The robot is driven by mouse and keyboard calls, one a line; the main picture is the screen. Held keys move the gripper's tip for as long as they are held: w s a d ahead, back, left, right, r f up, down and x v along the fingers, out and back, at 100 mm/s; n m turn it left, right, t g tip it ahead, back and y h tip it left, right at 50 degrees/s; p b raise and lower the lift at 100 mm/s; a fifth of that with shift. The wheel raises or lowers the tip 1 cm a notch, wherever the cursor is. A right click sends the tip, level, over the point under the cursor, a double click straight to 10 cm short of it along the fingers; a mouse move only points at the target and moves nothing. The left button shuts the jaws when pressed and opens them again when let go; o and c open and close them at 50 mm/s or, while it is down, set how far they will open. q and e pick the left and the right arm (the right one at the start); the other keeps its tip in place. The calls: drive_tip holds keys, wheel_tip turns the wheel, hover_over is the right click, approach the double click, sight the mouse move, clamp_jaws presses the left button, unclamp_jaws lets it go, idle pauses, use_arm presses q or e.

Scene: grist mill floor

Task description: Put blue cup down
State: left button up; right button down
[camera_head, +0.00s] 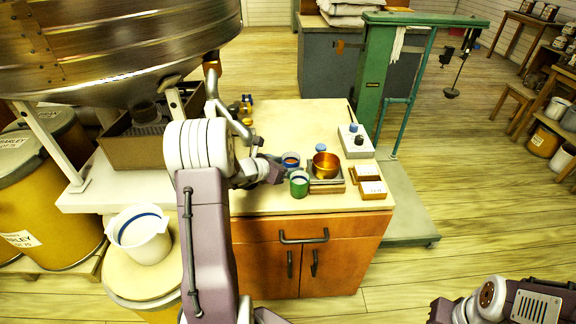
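A small blue cup (291,160) with a reddish inside is on or just above the cream top of the wooden cabinet (300,114). My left gripper (280,170) is at the cup's left side, close to it. The fingers are small and dark here, so I cannot tell whether they grip the cup or whether it touches the tabletop. A green cup (299,184) stands just in front of the blue cup. My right arm's end (442,311) is low at the right, over the floor and away from the cabinet; its fingers are not clear.
A copper bowl (326,166) sits on a small scale right of the cups. Small boxes (370,186) and a white block with knobs (355,142) stand further right. A green platform scale (374,80) stands behind. The tabletop's back middle is clear. A white bucket (141,238) is at left.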

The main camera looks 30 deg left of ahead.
use_arm(q)
drive_tip(key=shift+o, duration=0.3)
drive_tip(key=shift+s+r, duration=0.1)
drive_tip(key=shift+r, duration=0.1)
drive_tip(key=shift+s+r+p, duration=0.1)
drive_tip(key=shift+r+p, duration=0.1)
drive_tip(key=shift+p, duration=0.2)
drive_tip(key=p+v, duration=0.1)
drive_tip(key=v, duration=0.6)
drive_tip(key=shift+s+a+r+p, duration=0.1)
drive_tip(key=shift+s+r+p, duration=0.1)
drive_tip(key=shift+p, duration=0.15)
drive_tip(key=shift+s+a+r, duration=0.1)
drive_tip(key=shift+s+r, duration=0.05)
drive_tip(key=shift+s, duration=0.4)
